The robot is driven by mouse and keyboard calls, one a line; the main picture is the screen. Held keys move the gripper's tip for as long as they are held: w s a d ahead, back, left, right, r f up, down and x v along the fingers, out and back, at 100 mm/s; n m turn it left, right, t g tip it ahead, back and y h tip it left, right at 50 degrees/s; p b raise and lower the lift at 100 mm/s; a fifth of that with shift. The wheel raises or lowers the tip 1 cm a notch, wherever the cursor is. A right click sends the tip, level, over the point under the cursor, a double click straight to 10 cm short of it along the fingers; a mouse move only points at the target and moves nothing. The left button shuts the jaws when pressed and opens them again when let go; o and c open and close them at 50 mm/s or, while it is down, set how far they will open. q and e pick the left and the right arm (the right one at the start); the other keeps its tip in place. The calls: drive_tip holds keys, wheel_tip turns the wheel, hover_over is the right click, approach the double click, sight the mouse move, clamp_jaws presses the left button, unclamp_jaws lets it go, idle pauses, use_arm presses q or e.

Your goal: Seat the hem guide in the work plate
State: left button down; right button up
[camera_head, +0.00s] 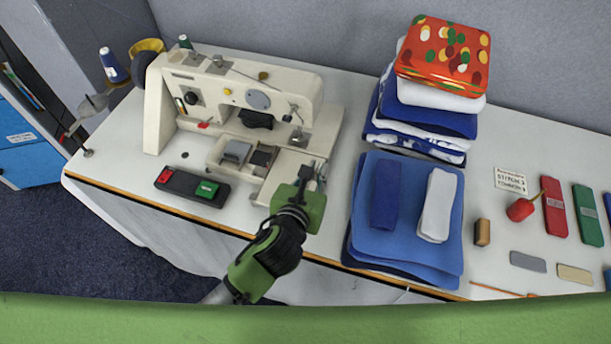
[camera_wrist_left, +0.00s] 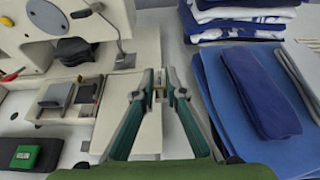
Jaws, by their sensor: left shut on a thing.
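My left gripper (camera_head: 311,174) is over the front right part of the sewing machine bed. I cannot tell whether the piece touches the plate. My right gripper is not in view.
The white sewing machine (camera_head: 230,90) stands behind and left, its head above the bed. A pedal box with red and green buttons (camera_head: 193,187) lies in front. Blue folded cloths (camera_head: 410,255) lie close on the right, with a taller cloth stack (camera_head: 425,120) behind them.

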use_arm(q)
drive_tip(key=w+f, duration=0.1)
drive_tip(key=a+f, duration=0.1)
drive_tip(key=f, duration=0.1)
drive_tip(key=w+a+f, duration=0.1)
drive_tip(key=shift+w+f, duration=0.2)
drive_tip(key=shift+w, duration=0.1)
drive_tip(key=shift+w+a+f, duration=0.1)
drive_tip(key=shift+w+f, duration=0.05)
drive_tip(key=shift+f, duration=0.85)
drive_tip(key=shift+w+a+f, duration=0.1)
drive_tip(key=shift+w+f, duration=0.05)
drive_tip(key=shift+f, duration=0.8)
drive_tip(key=shift+f, duration=0.1)
drive_tip(key=shift+f, duration=0.15)
drive_tip(key=c, duration=2.1)
unclamp_jaws()
drive_tip(key=v, duration=1.2)
drive_tip(key=shift+r, duration=0.25)
